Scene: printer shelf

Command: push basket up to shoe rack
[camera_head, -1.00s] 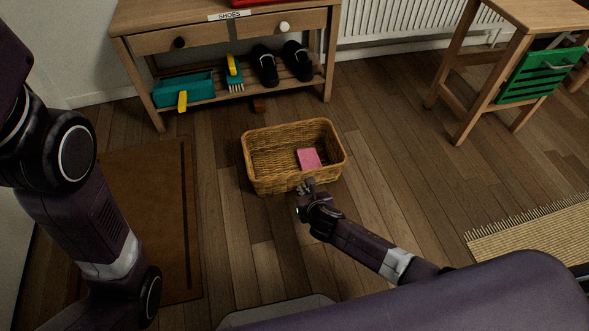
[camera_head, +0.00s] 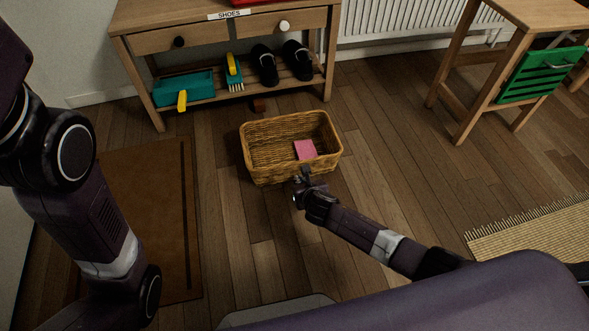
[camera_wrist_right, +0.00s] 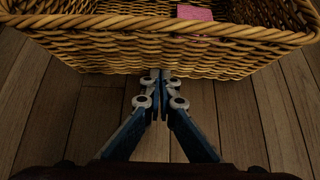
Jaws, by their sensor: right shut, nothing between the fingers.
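A wicker basket (camera_head: 262,174) stands upright on the wooden floor, in front of the shoe rack (camera_head: 160,125), with a strip of floor between them. A pink item (camera_head: 305,150) lies inside the basket. My right gripper (camera_head: 301,176) is shut and empty, low at the basket's near side. In the right wrist view its shut fingertips (camera_wrist_right: 160,76) point at the near wicker wall (camera_wrist_right: 205,55) and seem to touch it or nearly so. My left arm shows at the left of the head view, but its gripper is out of view.
The rack's lower shelf holds a teal dustpan (camera_head: 188,87), a yellow-handled brush (camera_head: 234,70) and black shoes (camera_head: 266,66). A brown mat (camera_head: 150,210) lies to the left. A wooden table (camera_head: 466,100) and a woven rug (camera_head: 540,235) are at the right.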

